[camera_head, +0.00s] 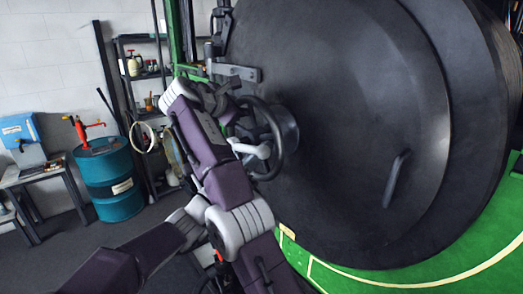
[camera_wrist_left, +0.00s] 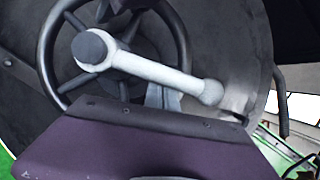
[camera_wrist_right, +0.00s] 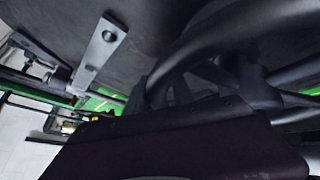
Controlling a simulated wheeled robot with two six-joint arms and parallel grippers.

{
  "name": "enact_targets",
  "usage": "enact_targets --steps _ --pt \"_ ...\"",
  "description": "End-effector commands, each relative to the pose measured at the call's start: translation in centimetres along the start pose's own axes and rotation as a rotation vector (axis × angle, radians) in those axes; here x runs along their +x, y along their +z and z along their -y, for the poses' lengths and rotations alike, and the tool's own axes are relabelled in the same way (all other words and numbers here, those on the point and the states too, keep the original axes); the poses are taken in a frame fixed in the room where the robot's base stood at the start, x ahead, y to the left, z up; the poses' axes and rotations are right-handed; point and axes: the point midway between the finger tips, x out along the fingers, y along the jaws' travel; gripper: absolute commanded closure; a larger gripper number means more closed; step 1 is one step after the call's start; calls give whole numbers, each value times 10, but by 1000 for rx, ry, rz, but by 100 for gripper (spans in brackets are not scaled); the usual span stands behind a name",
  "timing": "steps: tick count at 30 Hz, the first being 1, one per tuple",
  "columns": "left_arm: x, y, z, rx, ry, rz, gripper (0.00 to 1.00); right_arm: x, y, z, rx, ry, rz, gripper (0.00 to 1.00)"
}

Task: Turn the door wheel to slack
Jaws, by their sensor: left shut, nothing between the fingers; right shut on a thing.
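The black spoked door wheel (camera_head: 279,152) is mounted on the large round dark door (camera_head: 350,110). It fills much of the left wrist view (camera_wrist_left: 47,50), and its rim crosses the right wrist view (camera_wrist_right: 225,32). A light grey bar handle with knobbed ends (camera_wrist_left: 150,70) lies across the wheel's front. My right gripper (camera_head: 226,106) is at the wheel's upper left and shut on its rim; its fingertips are partly hidden. My left gripper (camera_wrist_left: 163,97) is shut and empty, low beside the grey bar; my arm mostly hides it in the head view.
A grey latch bar (camera_head: 235,72) is above the wheel. A curved door handle (camera_head: 397,178) is to the right. A teal drum (camera_head: 108,178), a shelf rack (camera_head: 148,75) and a small bench (camera_head: 40,172) stand at the left.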

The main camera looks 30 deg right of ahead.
Motion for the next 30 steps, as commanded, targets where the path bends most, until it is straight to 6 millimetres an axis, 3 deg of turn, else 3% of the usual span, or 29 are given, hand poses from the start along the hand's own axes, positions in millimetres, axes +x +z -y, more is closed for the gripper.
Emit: enact_targets --steps 15,16,17,26,30 --pt "8 16 3 0 -3 11 100 -3 6 -5 3 16 8 100" --pt "9 16 3 0 -3 12 100 -3 6 -5 3 17 8 66" --pt "9 17 4 1 -4 12 100 -3 6 -5 3 17 7 59" --pt "8 19 4 2 -6 15 100 -2 4 -3 1 9 4 59" --pt "8 19 4 2 -6 16 100 -14 4 -4 0 10 2 59"
